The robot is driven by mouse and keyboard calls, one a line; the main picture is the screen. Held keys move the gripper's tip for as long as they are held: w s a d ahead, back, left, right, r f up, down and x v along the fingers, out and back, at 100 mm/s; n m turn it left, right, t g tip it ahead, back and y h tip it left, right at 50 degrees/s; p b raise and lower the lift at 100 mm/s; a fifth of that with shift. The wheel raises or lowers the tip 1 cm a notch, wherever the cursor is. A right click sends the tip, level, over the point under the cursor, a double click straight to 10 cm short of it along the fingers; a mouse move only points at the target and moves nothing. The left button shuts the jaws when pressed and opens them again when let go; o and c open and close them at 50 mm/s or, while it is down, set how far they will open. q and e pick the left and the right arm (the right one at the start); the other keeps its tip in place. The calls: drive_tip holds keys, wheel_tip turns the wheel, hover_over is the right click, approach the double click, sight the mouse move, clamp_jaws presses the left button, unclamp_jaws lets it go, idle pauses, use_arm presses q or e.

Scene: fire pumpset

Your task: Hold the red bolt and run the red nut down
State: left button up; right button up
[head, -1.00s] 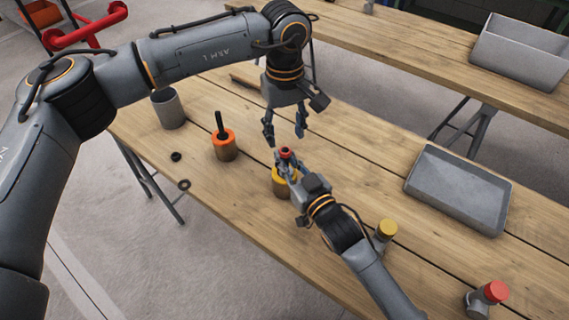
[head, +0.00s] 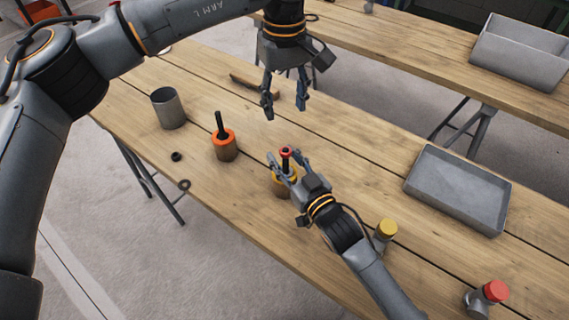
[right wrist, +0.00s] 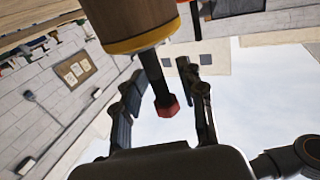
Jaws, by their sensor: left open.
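A dark bolt shank with a red hex piece (head: 286,151) at its top stands upright in a yellow-rimmed holder (head: 283,187). I cannot tell whether the red piece is the nut or part of the bolt. The shank and red piece (right wrist: 167,105) also show in the right wrist view. My right gripper (head: 287,164) is open, with its fingers on either side of the shank; in the right wrist view the fingers stand apart from it. My left gripper (head: 286,109) is open and empty, pointing down above the red piece with a clear gap.
An orange-rimmed holder (head: 226,150) with a dark rod and a grey cup (head: 168,108) stand to the left. A small black part (head: 176,156) and a ring (head: 184,184) lie near the edge. A grey tray (head: 458,190), a yellow-topped (head: 387,229) and a red-topped part (head: 495,291) are right.

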drive_tip(key=v, duration=1.2)
drive_tip(key=shift+f, duration=0.1)
